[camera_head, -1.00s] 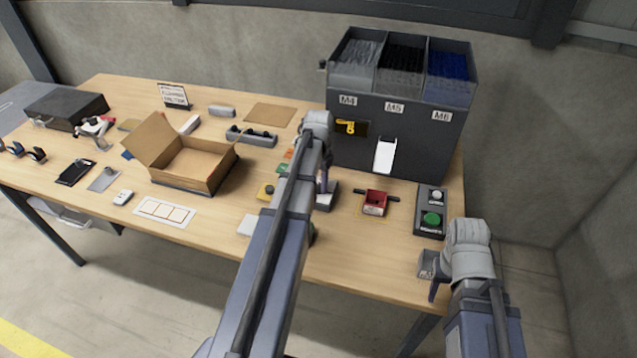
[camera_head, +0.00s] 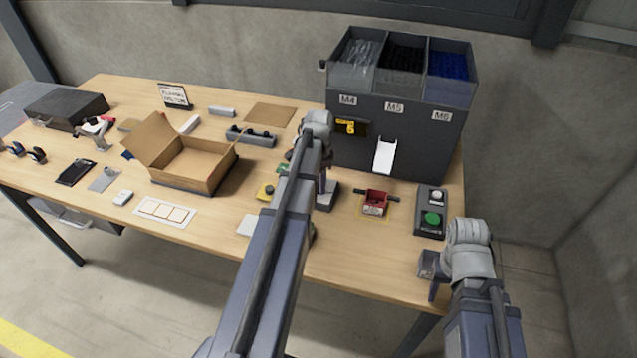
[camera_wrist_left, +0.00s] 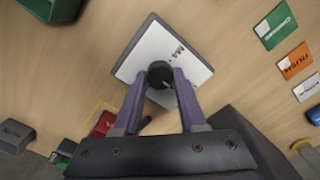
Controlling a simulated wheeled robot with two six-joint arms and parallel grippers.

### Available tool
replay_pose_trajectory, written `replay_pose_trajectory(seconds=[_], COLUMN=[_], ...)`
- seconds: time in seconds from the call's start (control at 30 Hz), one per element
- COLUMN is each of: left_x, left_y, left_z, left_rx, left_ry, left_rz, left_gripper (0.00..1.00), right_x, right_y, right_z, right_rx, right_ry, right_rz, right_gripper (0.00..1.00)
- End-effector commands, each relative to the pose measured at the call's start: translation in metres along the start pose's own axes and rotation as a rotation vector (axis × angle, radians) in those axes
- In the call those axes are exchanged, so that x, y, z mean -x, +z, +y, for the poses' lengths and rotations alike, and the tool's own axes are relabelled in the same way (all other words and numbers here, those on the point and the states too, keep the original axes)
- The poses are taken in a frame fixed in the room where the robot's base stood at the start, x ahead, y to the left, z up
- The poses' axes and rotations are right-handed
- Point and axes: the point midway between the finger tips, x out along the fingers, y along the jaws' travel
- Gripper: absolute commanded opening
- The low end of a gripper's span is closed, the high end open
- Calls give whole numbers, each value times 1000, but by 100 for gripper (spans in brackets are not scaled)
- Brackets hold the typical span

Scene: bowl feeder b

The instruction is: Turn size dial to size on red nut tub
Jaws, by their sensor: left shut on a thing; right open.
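The size dial is a round black knob (camera_wrist_left: 161,72) on a white plate (camera_wrist_left: 140,57) with small dark size marks, on a grey box; the mark it points to is too small to read. The box (camera_head: 329,196) shows partly behind my arm in the head view. My left gripper (camera_wrist_left: 160,80) is shut on the knob, one finger on each side. The red nut tub (camera_head: 376,203) sits on the table right of the dial box; its label is unreadable here. My right gripper (camera_head: 431,272) is open and empty by the table's front right edge.
The dark feeder (camera_head: 396,135) marked M4, M5 and M6 stands behind, with a white chute (camera_head: 384,155). A button box (camera_head: 431,211) is right of the tub. An open cardboard box (camera_head: 190,165) stands left. Coloured cards (camera_wrist_left: 276,26) lie near the dial.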

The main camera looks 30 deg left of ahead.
Motion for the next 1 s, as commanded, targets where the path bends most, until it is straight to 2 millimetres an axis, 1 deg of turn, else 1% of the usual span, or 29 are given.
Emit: replay_pose_trajectory(seconds=[0.2, 0.23, 0.4, 0.5, 0.77, 0.87, 1.0], left_x=[0, 0, 0, 0, 1, 4, 14], left_y=[0, 0, 0, 0, 0, 0, 0], left_z=[0, 0, 0, 0, 0, 0, 0], left_rx=[1, 1, 1, 1, 1, 1, 1], left_ry=[0, 0, 0, 0, 0, 0, 0], left_rz=[0, 0, 0, 0, 0, 0, 0], left_gripper=[0, 41, 61, 70, 70, 70, 70], right_x=[0, 0, 0, 0, 1, 4, 13], right_y=[0, 0, 0, 0, 0, 0, 1], right_z=[0, 0, 0, 0, 0, 0, 1], right_rx=[0, 0, 0, 0, 0, 0, 0], right_ry=[0, 0, 0, 0, 0, 0, 0], right_rz=[0, 0, 0, 0, 0, 0, 0], right_gripper=[50, 50, 50, 50, 50, 50, 50])
